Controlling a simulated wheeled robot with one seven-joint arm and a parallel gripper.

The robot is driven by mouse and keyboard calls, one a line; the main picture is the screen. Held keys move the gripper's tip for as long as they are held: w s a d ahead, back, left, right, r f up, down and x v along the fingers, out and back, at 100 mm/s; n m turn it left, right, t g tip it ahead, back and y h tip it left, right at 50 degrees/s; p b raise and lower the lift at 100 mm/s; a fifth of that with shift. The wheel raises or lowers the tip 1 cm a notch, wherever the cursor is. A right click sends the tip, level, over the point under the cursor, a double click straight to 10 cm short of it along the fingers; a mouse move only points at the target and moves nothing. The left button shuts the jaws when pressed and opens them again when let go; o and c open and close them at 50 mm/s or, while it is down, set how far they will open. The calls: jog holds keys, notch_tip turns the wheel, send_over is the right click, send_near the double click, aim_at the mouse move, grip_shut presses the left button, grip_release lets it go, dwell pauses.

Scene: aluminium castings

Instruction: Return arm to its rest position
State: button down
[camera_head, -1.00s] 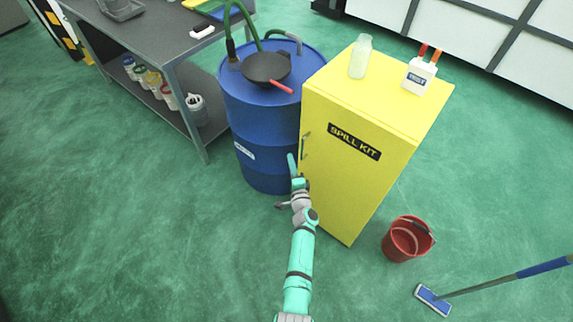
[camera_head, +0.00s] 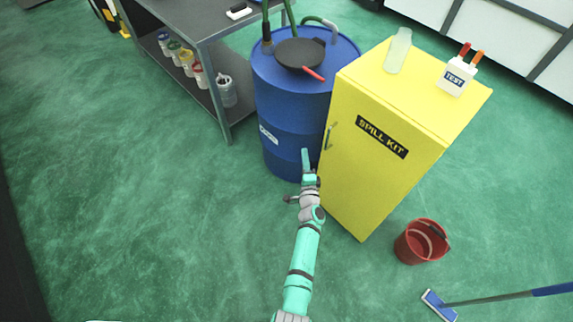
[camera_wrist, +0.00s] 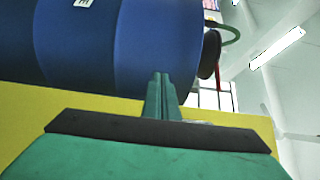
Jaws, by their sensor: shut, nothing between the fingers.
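My teal arm reaches forward over the floor in the head view. My gripper (camera_head: 305,158) is at its end, in front of the blue drum (camera_head: 290,108) and beside the left edge of the yellow spill kit cabinet (camera_head: 375,160). The gripper fingers are together and empty. In the wrist view the shut fingers (camera_wrist: 162,97) show against the blue drum (camera_wrist: 120,40), with the yellow cabinet (camera_wrist: 20,125) along the lower side. From these views I cannot tell whether the gripper touches either one.
A clear bottle (camera_head: 398,50) and a white TEST container (camera_head: 456,77) stand on the cabinet. A red bucket (camera_head: 421,242) and a blue mop (camera_head: 438,305) are at right. A grey workbench (camera_head: 190,18) holds several jars. The green floor at left is clear.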

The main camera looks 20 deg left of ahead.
jog(key=s+a, duration=0.5)
jog(key=s, duration=0.1)
jog(key=s+d+f+n+g+h, duration=0.1)
jog(key=s+d+n+h, duration=0.3)
jog(key=s, duration=1)
jog(key=s+d+f+n+g, duration=0.2)
jog(key=s+d, duration=0.4)
jog(key=s, duration=0.8)
jog(key=s+d+r+n+h, duration=0.1)
jog(key=s+r+n, duration=0.3)
jog(key=s+r, duration=0.4)
jog(key=s+d+r+n+t+h, duration=0.1)
jog(key=s+d+r+n, duration=0.3)
jog(key=s+r, duration=0.4)
notch_tip(320, 180, up, 6)
jog(key=shift+s+d+r, duration=0.15)
jog(key=shift+s+d, duration=0.15)
